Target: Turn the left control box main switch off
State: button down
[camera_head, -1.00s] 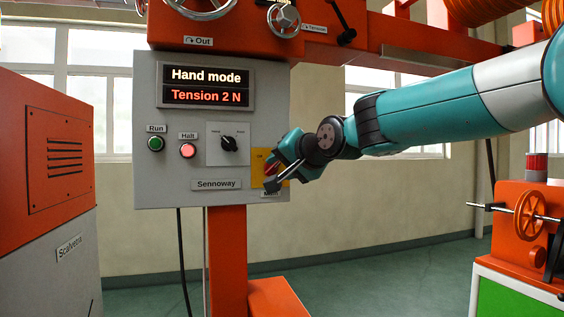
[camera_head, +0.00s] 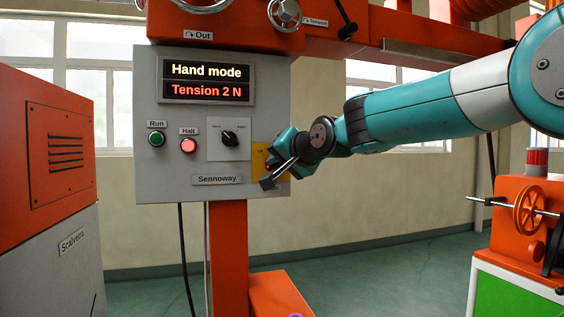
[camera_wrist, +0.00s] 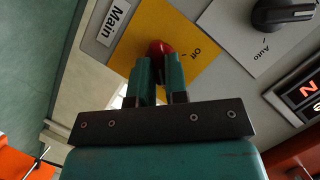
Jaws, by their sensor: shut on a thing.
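The grey control box (camera_head: 210,108) hangs on an orange post, its display reading "Hand mode" and "Tension 2 N". Its main switch is a red knob (camera_wrist: 158,48) on a yellow plate (camera_wrist: 185,22) beside the "Main" label (camera_wrist: 113,22). In the wrist view my gripper (camera_wrist: 158,66) has its two fingers around the red knob, shut on it. "Off" shows on the plate right of the knob. In the head view my gripper (camera_head: 280,172) covers most of the plate (camera_head: 259,158) and hides the knob.
A black mode selector (camera_head: 230,138), a green Run button (camera_head: 157,139) and a lit red Halt button (camera_head: 188,146) sit left of the plate. An orange machine with a handwheel (camera_head: 528,212) stands at right, an orange and grey cabinet (camera_head: 50,170) at left.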

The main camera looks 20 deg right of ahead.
jog(key=shift+f, duration=0.1)
jog(key=shift+a+f+n+h+p, duration=0.15)
jog(key=shift+n+h+p, duration=0.35)
jog(key=shift+n+h, duration=1.2)
jog(key=shift+a+n+h+p, duration=0.35)
jog(key=shift+n+h, duration=0.6)
jog(key=shift+n, duration=1.4)
jog(key=shift+a+f+n+h+p, duration=0.1)
jog(key=shift+n+h+p, duration=0.5)
jog(key=shift+n+h, duration=1.1)
jog(key=shift+n, duration=0.55)
jog(key=c, duration=1.1)
grip_release()
jog(key=shift+r, duration=0.1)
jog(key=shift+c, duration=0.2)
jog(key=shift+d, duration=0.1)
jog(key=shift+r, duration=0.1)
